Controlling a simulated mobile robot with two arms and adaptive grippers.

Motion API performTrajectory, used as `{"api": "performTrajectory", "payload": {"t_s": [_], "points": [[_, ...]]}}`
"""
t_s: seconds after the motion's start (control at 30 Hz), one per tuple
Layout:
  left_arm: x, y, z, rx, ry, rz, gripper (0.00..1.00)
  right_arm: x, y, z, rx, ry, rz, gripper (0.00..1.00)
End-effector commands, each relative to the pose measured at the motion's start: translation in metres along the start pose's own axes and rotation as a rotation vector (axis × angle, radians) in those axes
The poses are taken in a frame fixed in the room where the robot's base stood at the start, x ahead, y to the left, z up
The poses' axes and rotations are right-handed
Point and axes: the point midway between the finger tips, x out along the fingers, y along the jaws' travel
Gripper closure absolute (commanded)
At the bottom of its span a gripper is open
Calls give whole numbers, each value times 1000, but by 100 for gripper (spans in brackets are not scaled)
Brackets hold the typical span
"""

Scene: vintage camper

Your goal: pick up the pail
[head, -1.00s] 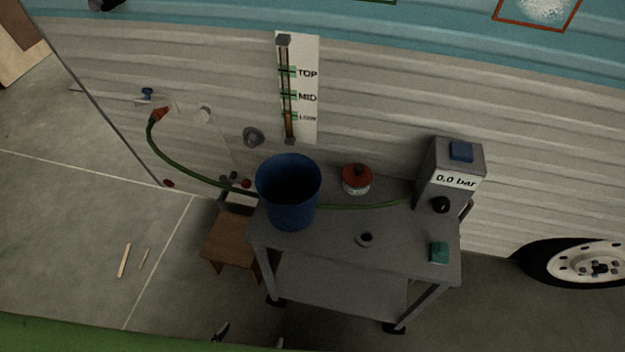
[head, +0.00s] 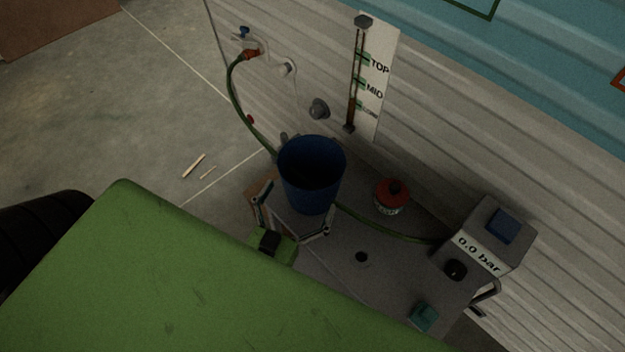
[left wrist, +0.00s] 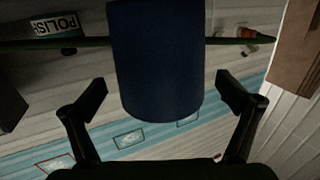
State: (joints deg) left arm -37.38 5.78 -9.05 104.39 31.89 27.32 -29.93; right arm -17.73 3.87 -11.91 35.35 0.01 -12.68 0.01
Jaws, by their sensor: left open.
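The dark blue pail (head: 312,178) stands upright on the left end of the grey cart top (head: 385,275). My left gripper (head: 295,215) is open at the near side of the pail, its two fingers spread to the left and right of it. In the left wrist view the pail (left wrist: 157,60) fills the middle, between and beyond the open fingertips (left wrist: 160,95). I see no contact between fingers and pail. My right gripper is in neither view.
A green hose (head: 232,95) runs behind the pail to the pressure box (head: 487,240). A red-topped tin (head: 392,196) and a teal block (head: 423,317) stand on the cart. The camper wall (head: 450,130) closes off the back. A level gauge (head: 372,80) hangs there.

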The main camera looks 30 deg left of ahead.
Motion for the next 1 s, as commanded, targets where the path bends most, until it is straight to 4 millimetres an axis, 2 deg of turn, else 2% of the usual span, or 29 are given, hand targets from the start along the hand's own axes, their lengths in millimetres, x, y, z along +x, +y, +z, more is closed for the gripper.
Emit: {"api": "performTrajectory", "payload": {"t_s": [0.03,0.27,0.5,0.63,0.83,0.87,0.93,1.0], "points": [[7,0,-1,0,1,0,0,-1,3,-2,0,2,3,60],[24,0,0,1,1,1,0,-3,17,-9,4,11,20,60],[59,-2,1,1,2,1,0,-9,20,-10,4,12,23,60],[67,-2,3,0,-1,1,0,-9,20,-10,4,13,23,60],[67,-2,3,0,-2,1,0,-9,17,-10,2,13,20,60],[67,-2,3,0,-2,1,5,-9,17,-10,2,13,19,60],[67,-2,3,0,-2,1,23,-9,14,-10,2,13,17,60],[67,-2,3,0,-2,1,36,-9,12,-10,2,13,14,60]]}}
